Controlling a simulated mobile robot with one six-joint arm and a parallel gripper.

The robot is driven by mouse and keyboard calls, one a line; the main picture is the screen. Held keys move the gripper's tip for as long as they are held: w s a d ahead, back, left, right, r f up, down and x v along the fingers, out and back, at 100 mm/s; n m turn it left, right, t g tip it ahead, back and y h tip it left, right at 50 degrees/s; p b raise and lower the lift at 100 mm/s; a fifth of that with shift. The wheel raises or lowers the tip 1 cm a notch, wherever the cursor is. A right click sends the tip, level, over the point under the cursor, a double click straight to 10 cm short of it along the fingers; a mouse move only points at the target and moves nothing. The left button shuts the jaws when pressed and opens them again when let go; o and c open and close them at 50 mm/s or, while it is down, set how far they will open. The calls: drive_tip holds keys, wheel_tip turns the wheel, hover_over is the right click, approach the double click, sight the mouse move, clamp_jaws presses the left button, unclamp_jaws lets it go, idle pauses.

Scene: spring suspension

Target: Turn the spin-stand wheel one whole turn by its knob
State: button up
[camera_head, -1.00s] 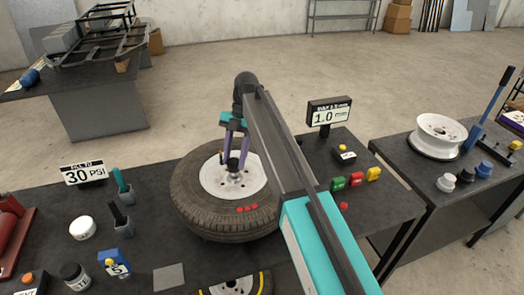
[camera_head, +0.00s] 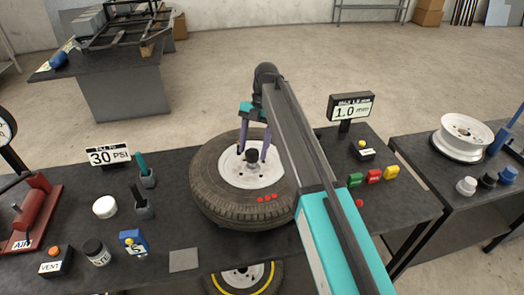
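The spin-stand wheel (camera_head: 207,190), a black tyre on a white rim, lies flat at the middle of the dark bench. Several red marks show on its near side. A dark round knob (camera_head: 252,156) stands over the white rim near the hub. My gripper (camera_head: 253,152) points down over the wheel, with its purple fingers spread apart on either side of the knob. A gap shows between the fingers, and I cannot tell whether either one touches the knob. My arm crosses in front of the wheel's right side and hides part of it.
A display reading 1.0 mm (camera_head: 351,107) and green, red and yellow blocks (camera_head: 373,176) stand right of the wheel. A 30 PSI sign (camera_head: 109,156), cups and a red pump (camera_head: 32,215) are at left. A yellow-striped wheel (camera_head: 272,278) is below the bench's near edge.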

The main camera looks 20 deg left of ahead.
drive_tip(key=shift+s, duration=0.1)
drive_tip(key=shift+p+v, duration=1.25)
drive_tip(key=shift+v, duration=0.6)
drive_tip(key=shift+p+v, duration=1.65)
drive_tip(key=shift+v, duration=0.2)
